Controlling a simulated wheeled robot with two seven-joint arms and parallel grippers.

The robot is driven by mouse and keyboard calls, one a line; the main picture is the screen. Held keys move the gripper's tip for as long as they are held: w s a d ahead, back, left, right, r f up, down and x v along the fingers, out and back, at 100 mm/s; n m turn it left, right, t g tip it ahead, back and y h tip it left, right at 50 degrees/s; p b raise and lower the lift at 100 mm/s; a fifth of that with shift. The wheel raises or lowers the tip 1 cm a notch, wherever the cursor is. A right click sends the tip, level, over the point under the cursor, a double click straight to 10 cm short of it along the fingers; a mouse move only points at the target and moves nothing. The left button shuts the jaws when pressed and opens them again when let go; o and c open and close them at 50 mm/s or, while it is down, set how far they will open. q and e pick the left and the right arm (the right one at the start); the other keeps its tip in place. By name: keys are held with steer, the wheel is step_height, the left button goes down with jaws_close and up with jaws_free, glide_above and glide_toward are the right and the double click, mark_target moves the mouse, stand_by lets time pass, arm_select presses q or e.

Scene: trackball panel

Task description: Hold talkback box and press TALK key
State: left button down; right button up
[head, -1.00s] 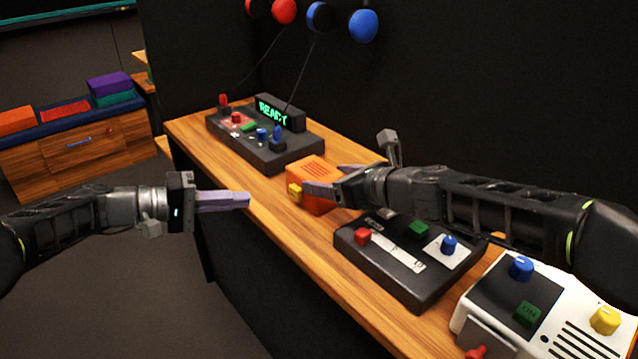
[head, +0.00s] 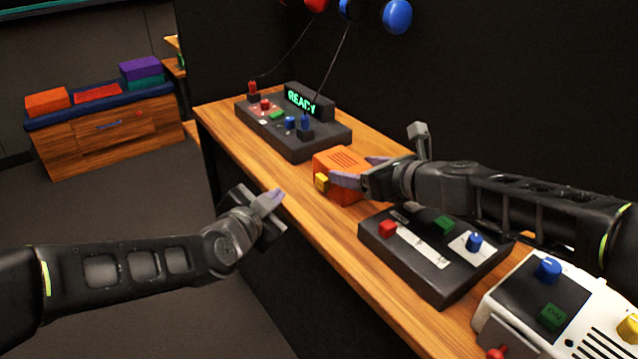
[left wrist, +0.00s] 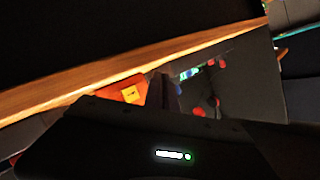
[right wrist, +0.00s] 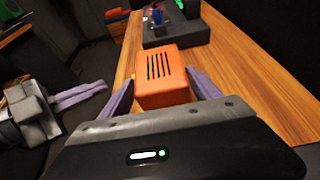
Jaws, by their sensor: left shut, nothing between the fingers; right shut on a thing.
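The orange talkback box (head: 343,165) sits on the wooden counter, its slotted top facing up. Its yellow TALK key (head: 321,182) is on the side facing the counter's front edge. My right gripper (head: 362,173) is shut on the box, with a finger on either side, as the right wrist view (right wrist: 160,98) shows. My left gripper (head: 275,196) is shut and empty, in front of the counter edge and apart from the key. In the left wrist view the key (left wrist: 130,93) shows beside the left fingers (left wrist: 162,90).
Behind the box stands a black panel (head: 270,140) with a READY display. Nearer stand a dark panel (head: 405,262) and a white unit (head: 590,310) with knobs. The counter (head: 215,117) front edge lies between my left gripper and the box.

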mark_target(307, 206)
arm_select(q)
steer(key=s, duration=0.1)
steer(key=s+a+n+t, duration=0.1)
steer(key=s+t+y, duration=0.1)
steer(key=s, duration=0.1)
steer(key=shift+a+r, duration=0.2)
steer(key=shift+a, duration=0.15)
steer(key=shift+w+d, duration=0.8)
steer(key=shift+d, duration=0.45)
steer(key=shift+w+d, duration=0.8)
steer(key=shift+d, duration=0.45)
steer(key=shift+w+d, duration=0.8)
steer(key=shift+d, duration=0.45)
steer(key=shift+w+d, duration=0.1)
steer(key=shift+d, duration=0.2)
steer(key=shift+d+r, duration=0.2)
steer(key=shift+r, duration=0.05)
